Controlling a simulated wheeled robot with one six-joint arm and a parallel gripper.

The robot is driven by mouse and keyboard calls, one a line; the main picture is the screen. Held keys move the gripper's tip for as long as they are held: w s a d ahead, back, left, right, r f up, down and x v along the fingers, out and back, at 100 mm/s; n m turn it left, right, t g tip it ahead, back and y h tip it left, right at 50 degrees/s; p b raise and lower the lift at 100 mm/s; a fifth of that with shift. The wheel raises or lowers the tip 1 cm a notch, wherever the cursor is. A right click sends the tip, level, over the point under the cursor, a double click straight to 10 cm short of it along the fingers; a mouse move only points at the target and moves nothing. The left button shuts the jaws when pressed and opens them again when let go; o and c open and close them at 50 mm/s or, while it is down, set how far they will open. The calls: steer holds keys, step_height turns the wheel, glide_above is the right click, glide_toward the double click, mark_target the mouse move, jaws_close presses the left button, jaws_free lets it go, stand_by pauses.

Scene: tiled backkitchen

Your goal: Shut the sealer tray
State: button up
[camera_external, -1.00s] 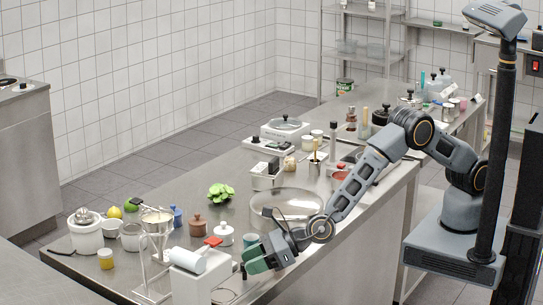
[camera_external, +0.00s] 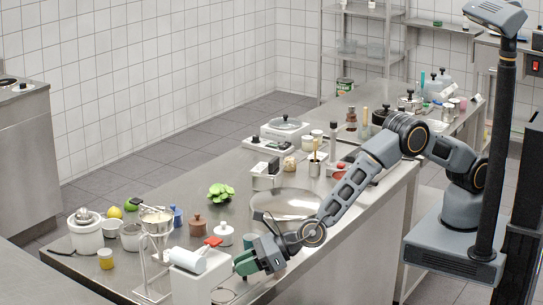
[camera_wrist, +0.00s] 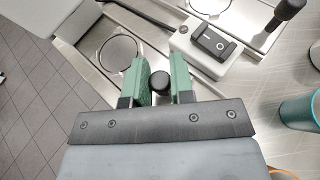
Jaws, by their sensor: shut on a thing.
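The sealer is a white machine (camera_external: 190,283) with a film roll and a red part on top, at the near end of the counter. In the wrist view its pale housing (camera_wrist: 190,58) carries a black switch. Its metal tray (camera_wrist: 93,52) has a round ring and lies left of the housing. My gripper (camera_external: 245,263) is just right of the machine. In the wrist view my gripper (camera_wrist: 159,78) has its green fingers shut on a black knob (camera_wrist: 158,84). The knob's join to the tray is hidden. How far the tray stands out cannot be told.
A teal cup (camera_wrist: 299,112) stands close to my gripper's right in the wrist view. A black-tipped lever (camera_wrist: 290,9) is at the upper right. Pots, jars and a large round pan (camera_external: 285,204) crowd the counter. Floor shows beyond the counter edge.

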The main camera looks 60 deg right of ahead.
jaws_close()
steer(key=d+b, duration=0.1)
steer(key=b, duration=0.1)
steer(key=shift+f+b, duration=0.3)
steer(key=shift+b, duration=0.05)
steer(key=shift+d+r+b, duration=0.3)
steer(key=shift+d+b, duration=0.55)
steer(key=shift+d, duration=0.05)
steer(key=o, duration=0.6)
jaws_free()
steer(key=shift+o, duration=0.2)
steer(key=b+v, duration=0.2)
steer(key=v, duration=1.2)
